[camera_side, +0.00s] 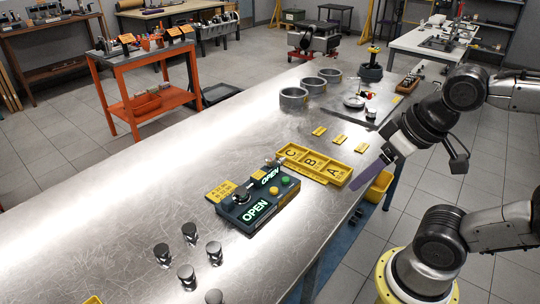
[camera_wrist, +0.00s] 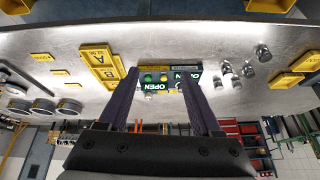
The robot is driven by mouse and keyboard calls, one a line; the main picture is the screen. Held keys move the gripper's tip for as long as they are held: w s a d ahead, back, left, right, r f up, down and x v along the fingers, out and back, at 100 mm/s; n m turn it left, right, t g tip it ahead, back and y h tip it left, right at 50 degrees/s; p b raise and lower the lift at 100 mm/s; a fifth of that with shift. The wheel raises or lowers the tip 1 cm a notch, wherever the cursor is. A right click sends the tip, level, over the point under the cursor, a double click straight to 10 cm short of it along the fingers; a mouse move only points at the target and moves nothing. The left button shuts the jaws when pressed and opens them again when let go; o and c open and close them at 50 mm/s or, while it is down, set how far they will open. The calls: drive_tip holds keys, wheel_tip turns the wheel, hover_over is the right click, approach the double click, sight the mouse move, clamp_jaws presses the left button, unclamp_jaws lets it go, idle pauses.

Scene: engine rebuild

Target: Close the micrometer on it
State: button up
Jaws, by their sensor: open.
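The micrometer unit (camera_side: 262,212) is a dark box on the steel bench, with two lit green "OPEN" displays and a green and a yellow button on top. A dark round part (camera_side: 241,195) sits at its left end; I cannot tell whether it is a piston in the jaws. In the wrist view the unit (camera_wrist: 157,87) shows between my fingers, beyond their tips. My gripper (camera_side: 362,182) is open and empty, above the bench's right edge, to the right of the unit and apart from it. The fingers (camera_wrist: 160,74) are wide apart.
A yellow tray (camera_side: 313,167) marked A, B and C lies between the unit and my gripper. Several metal pistons (camera_side: 187,275) stand at the front left. Three metal rings (camera_side: 293,98) and small yellow tags (camera_side: 319,131) lie farther back.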

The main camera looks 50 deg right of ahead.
drive_tip(key=w+r+m, duration=0.4)
drive_tip(key=r+m, duration=0.3)
drive_tip(key=m, duration=0.1)
drive_tip(key=w+d+r+m+g, duration=0.1)
drive_tip(key=w+r+m, duration=0.1)
drive_tip(key=w+m, duration=0.15)
drive_tip(key=w+r+m+g, duration=0.1)
drive_tip(key=w+r+m, duration=0.1)
drive_tip(key=w, duration=0.3)
drive_tip(key=m+g, duration=0.3)
drive_tip(key=m, duration=0.1)
hover_over(270, 158)
wheel_tip(270, 158, down, 8)
wheel_tip(270, 158, down, 13)
drive_tip(key=shift+d+r, duration=0.1)
clamp_jaws()
